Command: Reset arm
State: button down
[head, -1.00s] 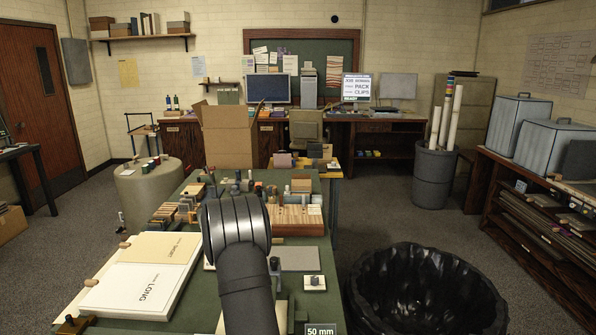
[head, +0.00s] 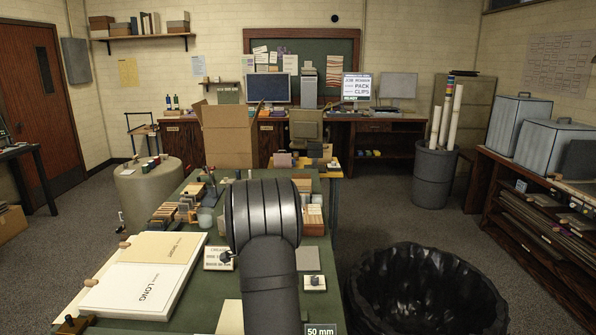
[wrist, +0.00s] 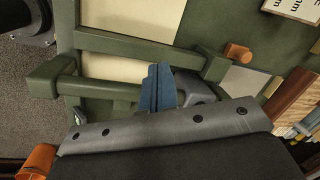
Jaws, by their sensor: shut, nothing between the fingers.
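My gripper (wrist: 157,88) shows in the wrist view as a pair of blue-grey fingers pressed together, shut and empty. Green bars (wrist: 140,45) and a pale panel lie beyond the fingertips. I cannot tell the gap between fingers and bars. In the head view my dark arm rises over the middle of the green worktable (head: 195,312), and the gripper is hidden behind it.
A board (head: 130,287) marked LONG and SHORT lies at the table's left. Blocks and small tools crowd the far half. A black-lined bin (head: 425,290) stands right of the table. A cardboard box (head: 226,140) stands beyond.

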jog(key=shift+s+r+m+g+y, duration=0.3)
jog(key=shift+r+m+y, duration=0.25)
jog(key=shift+r+m, duration=0.4)
jog(key=shift+s+r+m+g+y, duration=0.25)
jog(key=shift+r+m+y, duration=0.35)
jog(key=shift+m, duration=0.5)
jog(key=shift+s+r+m+g+y, duration=0.2)
jog(key=shift+r+m+g+y, duration=0.2)
jog(key=shift+r+m, duration=0.6)
jog(key=c, duration=2.2)
grip_release()
jog(key=shift+f, duration=0.1)
jog(key=c, duration=1.1)
grip_release()
jog(key=shift+d, duration=0.15)
jog(key=o, duration=1.1)
jog(key=d+r+h, duration=0.1)
jog(key=d+h, duration=0.1)
jog(key=d, duration=0.4)
jog(key=shift+s+d, duration=0.3)
jog(key=shift+s, duration=0.1)
jog(key=d+r+h, duration=0.1)
jog(key=d+h, duration=0.2)
jog(key=d, duration=0.2)
jog(key=shift+y, duration=0.25)
jog(key=f, duration=0.9)
jog(key=shift+s+f, duration=0.25)
notch_tip(320, 180, up, 10)
